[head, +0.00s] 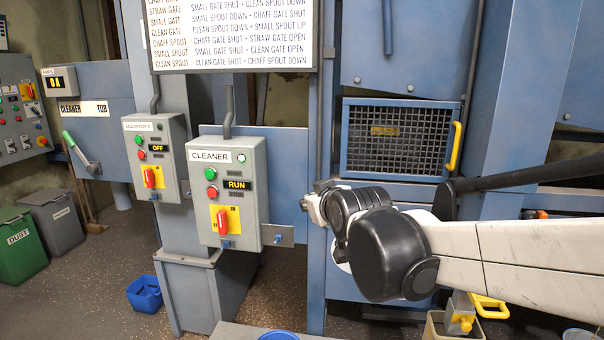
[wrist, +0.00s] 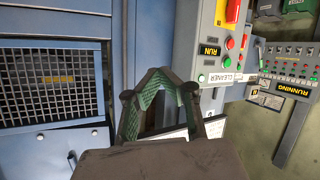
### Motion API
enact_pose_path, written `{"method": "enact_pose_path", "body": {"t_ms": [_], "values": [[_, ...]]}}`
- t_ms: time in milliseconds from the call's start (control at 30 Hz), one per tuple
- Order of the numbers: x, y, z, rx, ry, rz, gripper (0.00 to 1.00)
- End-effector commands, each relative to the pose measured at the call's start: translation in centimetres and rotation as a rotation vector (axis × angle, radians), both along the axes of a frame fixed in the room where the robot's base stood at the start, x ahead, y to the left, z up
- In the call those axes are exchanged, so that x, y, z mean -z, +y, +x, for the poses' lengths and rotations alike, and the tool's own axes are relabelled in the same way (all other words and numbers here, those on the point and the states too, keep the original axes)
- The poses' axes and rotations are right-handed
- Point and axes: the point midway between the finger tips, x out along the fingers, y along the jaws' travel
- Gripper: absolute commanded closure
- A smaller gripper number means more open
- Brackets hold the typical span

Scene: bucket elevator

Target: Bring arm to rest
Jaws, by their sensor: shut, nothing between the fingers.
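My gripper (wrist: 165,78) is shut and empty. Its green-padded fingers meet at the tips in the wrist view. In the head view my gripper (head: 312,205) is small, and its fingers are partly hidden by my dark wrist joint. My white arm reaches in from the right edge. The gripper is in front of the blue machine, to the right of the grey CLEANER control box (head: 229,192). That box reads RUN and has a red switch. In the wrist view the CLEANER box (wrist: 213,72) is to the right of the fingers, apart from them.
The ELEVATOR box (head: 154,158) reads OFF. A mesh panel (head: 400,140) with a yellow handle (head: 454,146) is above my arm. A sign board (head: 232,35) hangs at top. A blue bucket (head: 145,294) and a green DUST bin (head: 22,246) stand on the floor at left.

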Motion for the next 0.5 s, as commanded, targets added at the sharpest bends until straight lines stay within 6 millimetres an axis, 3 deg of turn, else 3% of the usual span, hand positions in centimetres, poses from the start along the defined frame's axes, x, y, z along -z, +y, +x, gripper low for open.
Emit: {"method": "enact_pose_path", "body": {"t_ms": [33, 200, 500], "values": [[0.4, -1.7, -1.6, 0.024, 0.036, 0.003, 1.00], [2.3, -6.5, -6.9, 0.103, 0.166, 0.016, 1.00], [7.1, -13.3, -17.5, 0.251, 0.394, 0.053, 1.00]]}}
